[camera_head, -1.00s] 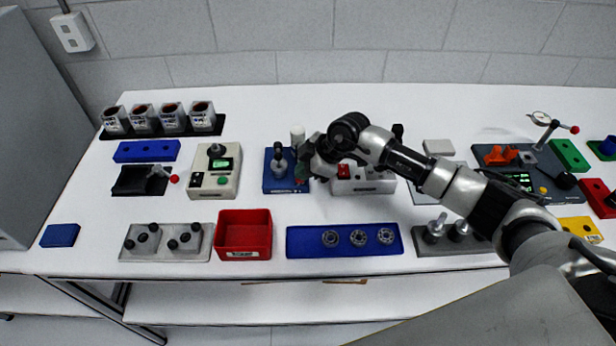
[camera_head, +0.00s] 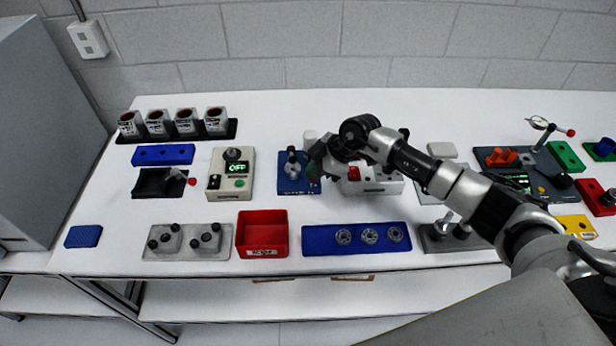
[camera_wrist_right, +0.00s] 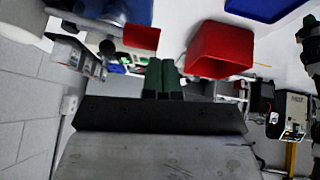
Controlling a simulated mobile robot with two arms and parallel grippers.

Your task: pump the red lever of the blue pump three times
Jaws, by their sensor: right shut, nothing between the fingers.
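The blue pump (camera_head: 286,186) stands near the middle of the table, with a grey cylinder on its blue base. My right gripper (camera_head: 314,172) is at the pump's right side, low and close to it. Its dark green fingers (camera_wrist_right: 162,76) are together and empty in the right wrist view. The red lever is not clear in the head view, where the gripper covers that side of the pump. A red piece (camera_wrist_right: 141,37) shows just beyond the fingertips in the wrist view; I cannot tell whether they touch. My left gripper is not in view.
A beige box with a lit display (camera_head: 231,172) stands left of the pump. A grey box with a red switch (camera_head: 375,185) lies under my right arm. A red bin (camera_head: 262,234) and a blue tray with bearings (camera_head: 316,246) are in front.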

